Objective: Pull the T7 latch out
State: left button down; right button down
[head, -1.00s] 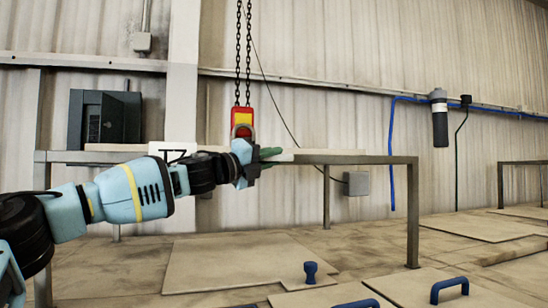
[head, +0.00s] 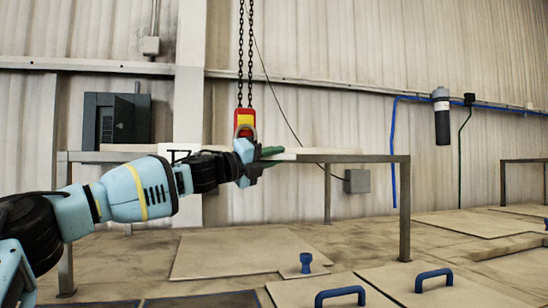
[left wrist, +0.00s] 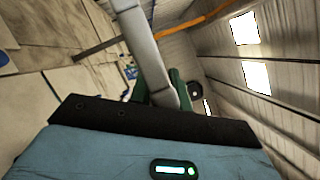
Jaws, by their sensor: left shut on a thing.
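My left gripper (head: 268,153) reaches in from the left at the height of the frame's top rail. Its green fingers are shut on a pale grey bar, whose end (head: 287,157) sticks out to the right of them. In the left wrist view the bar (left wrist: 148,45) runs down from the top, between the green fingers (left wrist: 160,92). No separate latch shows clearly; I cannot tell whether this bar is the T7 latch. A white sign (head: 181,156), partly behind my arm, shows only part of its lettering. My right gripper is not in view.
A metal frame (head: 405,215) stands around the gripper. A red and yellow hoist block (head: 244,120) hangs on chains just above the gripper. Below lie floor covers with a blue knob (head: 306,263) and blue handles (head: 434,280). Another frame (head: 503,185) stands at right.

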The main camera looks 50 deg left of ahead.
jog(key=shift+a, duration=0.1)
pick_arm(q)
jog(key=c, duration=1.3)
grip_release()
jog(key=shift+a, duration=0.1)
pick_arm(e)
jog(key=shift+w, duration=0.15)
pick_arm(q)
jog(key=shift+s, duration=0.1)
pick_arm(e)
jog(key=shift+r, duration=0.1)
pick_arm(q)
jog(key=shift+s, duration=0.25)
jog(key=p+v, duration=0.2)
jog(key=v, duration=0.5)
jog(key=shift+a+f, duration=0.1)
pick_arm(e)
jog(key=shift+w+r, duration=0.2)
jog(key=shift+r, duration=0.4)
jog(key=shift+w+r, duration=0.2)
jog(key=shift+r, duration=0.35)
